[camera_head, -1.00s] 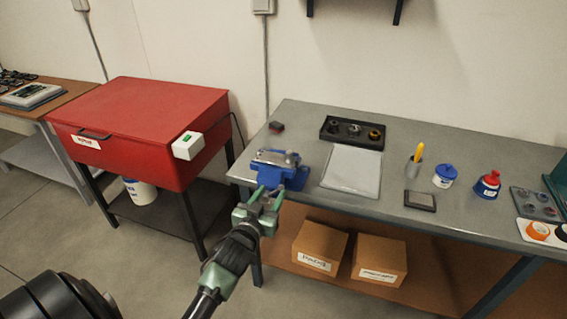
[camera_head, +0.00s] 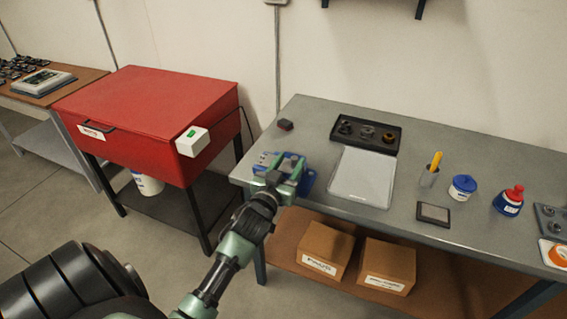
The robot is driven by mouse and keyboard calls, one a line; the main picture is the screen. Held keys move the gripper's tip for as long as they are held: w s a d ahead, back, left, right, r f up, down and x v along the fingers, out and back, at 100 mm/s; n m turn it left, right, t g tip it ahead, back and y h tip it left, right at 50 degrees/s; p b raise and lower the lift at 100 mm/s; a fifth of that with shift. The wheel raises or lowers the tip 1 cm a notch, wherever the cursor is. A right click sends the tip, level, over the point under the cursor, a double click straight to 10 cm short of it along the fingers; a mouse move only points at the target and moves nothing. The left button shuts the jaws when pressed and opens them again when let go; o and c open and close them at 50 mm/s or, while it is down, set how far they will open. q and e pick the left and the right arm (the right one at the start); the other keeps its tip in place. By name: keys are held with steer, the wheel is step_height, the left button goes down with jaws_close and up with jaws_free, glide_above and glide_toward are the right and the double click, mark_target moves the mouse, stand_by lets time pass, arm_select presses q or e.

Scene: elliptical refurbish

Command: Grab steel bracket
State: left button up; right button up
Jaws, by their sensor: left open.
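A blue vise (camera_head: 308,180) stands at the left front corner of the grey workbench. A grey metal piece at its top (camera_head: 266,158), which looks like the steel bracket, shows just beyond my gripper; most of it is hidden. My left gripper (camera_head: 284,172) reaches in from below and is open, its green fingers over the vise and around or beside the piece. I cannot tell whether they touch it. My right gripper is not in view.
A red cabinet (camera_head: 150,110) stands left. Cardboard boxes (camera_head: 326,248) sit below.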

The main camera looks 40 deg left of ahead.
mark_target(295, 157)
arm_select(q)
steer(key=shift+w+r, duration=0.25)
steer(key=shift+w, duration=0.15)
steer(key=p+x, duration=0.2)
steer(key=x, duration=0.2)
steer(key=shift+w+d+f, duration=0.15)
steer(key=shift+w, duration=0.35)
steer(key=shift+s, duration=0.1)
jaws_close()
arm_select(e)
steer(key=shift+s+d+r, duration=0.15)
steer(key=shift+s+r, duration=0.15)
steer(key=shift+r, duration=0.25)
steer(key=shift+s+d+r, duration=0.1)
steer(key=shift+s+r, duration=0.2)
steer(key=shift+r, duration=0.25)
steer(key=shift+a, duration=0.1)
